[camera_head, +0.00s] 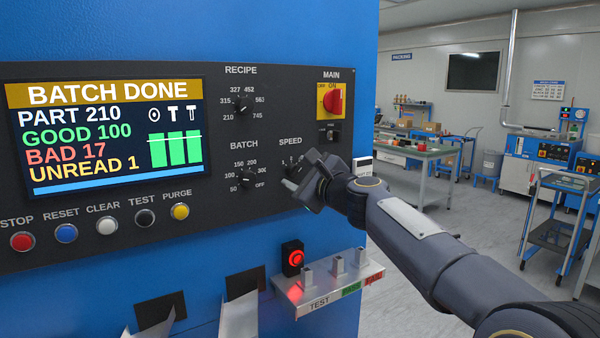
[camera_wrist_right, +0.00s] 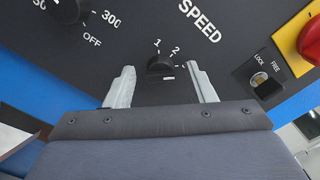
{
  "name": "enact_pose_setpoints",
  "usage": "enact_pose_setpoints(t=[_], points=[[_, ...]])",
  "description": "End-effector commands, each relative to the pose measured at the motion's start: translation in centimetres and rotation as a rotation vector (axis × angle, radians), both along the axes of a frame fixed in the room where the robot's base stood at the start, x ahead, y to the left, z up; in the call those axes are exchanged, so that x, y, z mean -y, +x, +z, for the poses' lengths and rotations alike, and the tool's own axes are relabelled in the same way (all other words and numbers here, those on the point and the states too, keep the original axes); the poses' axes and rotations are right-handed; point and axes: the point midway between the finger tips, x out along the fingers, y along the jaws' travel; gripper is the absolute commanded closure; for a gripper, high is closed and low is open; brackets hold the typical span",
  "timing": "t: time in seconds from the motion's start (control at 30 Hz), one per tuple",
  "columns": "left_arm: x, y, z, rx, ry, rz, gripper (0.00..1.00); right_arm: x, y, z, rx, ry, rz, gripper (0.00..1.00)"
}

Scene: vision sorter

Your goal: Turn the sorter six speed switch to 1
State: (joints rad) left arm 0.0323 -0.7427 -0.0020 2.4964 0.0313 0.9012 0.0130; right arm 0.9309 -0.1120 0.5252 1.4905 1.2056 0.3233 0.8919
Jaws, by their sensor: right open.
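The speed switch (camera_wrist_right: 160,66) is a small black round knob on the dark panel, under the white word SPEED in the right wrist view. The figures 1 and 2 are printed beside it; I cannot tell for sure which mark its pointer faces. My right gripper (camera_wrist_right: 162,86) is open, with one pale finger on each side of the knob and nothing held. I cannot tell whether the fingers touch it. In the head view the right gripper (camera_head: 303,186) is at the panel below the SPEED label (camera_head: 290,141) and hides most of the switch. My left gripper is not in view.
The batch knob (camera_head: 248,176) is left of the gripper and the recipe knob (camera_head: 243,103) above it. The red main switch (camera_head: 333,101) and a key lock (camera_head: 332,134) are to the upper right.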

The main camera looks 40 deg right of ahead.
Motion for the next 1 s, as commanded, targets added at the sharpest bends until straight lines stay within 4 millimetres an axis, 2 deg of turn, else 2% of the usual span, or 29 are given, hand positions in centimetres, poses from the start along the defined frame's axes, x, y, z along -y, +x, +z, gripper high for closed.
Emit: enact_pose_setpoints(t=[0.13,0.47,0.77,1.0], points=[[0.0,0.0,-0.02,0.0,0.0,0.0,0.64,0.01,-0.02,-0.03,0.0,-0.001,0.0,0.5],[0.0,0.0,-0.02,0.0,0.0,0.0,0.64,0.0,-0.04,-0.05,-0.001,-0.001,-0.001,0.93],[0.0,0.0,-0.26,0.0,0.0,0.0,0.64,0.0,-0.04,-0.13,-0.005,-0.034,0.0,0.95],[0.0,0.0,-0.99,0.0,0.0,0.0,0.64,-0.11,-0.02,-0.26,-0.018,-0.16,0.003,0.95]])
